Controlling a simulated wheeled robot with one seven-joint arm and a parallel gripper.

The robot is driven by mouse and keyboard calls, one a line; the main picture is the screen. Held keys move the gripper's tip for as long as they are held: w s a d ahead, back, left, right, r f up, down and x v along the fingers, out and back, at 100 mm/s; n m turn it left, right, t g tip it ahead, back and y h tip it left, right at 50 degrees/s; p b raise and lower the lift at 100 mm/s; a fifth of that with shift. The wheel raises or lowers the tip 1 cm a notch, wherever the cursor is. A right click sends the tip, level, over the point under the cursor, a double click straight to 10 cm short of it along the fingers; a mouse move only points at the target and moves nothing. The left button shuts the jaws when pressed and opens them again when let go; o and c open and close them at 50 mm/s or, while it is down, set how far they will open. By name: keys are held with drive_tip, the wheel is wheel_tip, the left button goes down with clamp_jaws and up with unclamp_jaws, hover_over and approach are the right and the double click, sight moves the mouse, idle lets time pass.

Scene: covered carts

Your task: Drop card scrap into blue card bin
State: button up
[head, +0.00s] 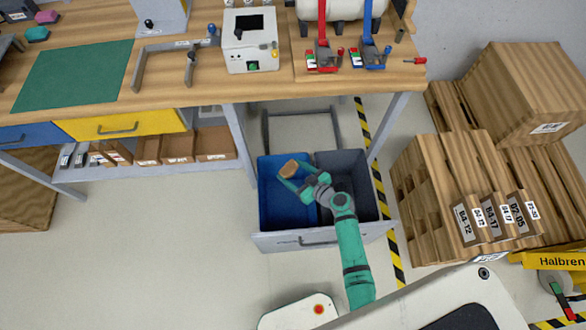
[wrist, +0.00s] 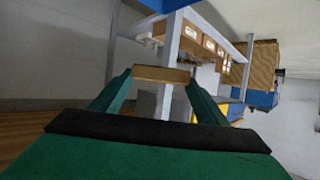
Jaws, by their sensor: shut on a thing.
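The card scrap (head: 289,169) is a small brown piece held at the tips of my gripper (head: 297,175). In the wrist view the scrap (wrist: 161,75) spans between the two green fingers of my gripper (wrist: 160,82), which are shut on it. In the head view the scrap shows over the blue card bin (head: 275,208), near its far end. The blue bin is the left one of two in a pull-out under the workbench. How high the scrap is above the bin floor I cannot tell.
A dark grey bin (head: 345,168) stands beside the blue one, partly behind my arm. The workbench (head: 180,75) edge lies behind the bins. Pallets (head: 450,190) with boxes stand to the right. The floor (head: 150,250) at left is clear.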

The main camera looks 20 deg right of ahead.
drive_tip(key=shift+w+f, duration=0.1)
drive_tip(key=shift+f, duration=0.95)
drive_tip(key=o, duration=1.1)
drive_tip(key=shift+a, duration=0.1)
drive_tip(key=shift+d, duration=0.25)
drive_tip(key=shift+v, duration=5.35)
drive_tip(key=shift+a+r, duration=0.1)
drive_tip(key=shift+a, duration=0.05)
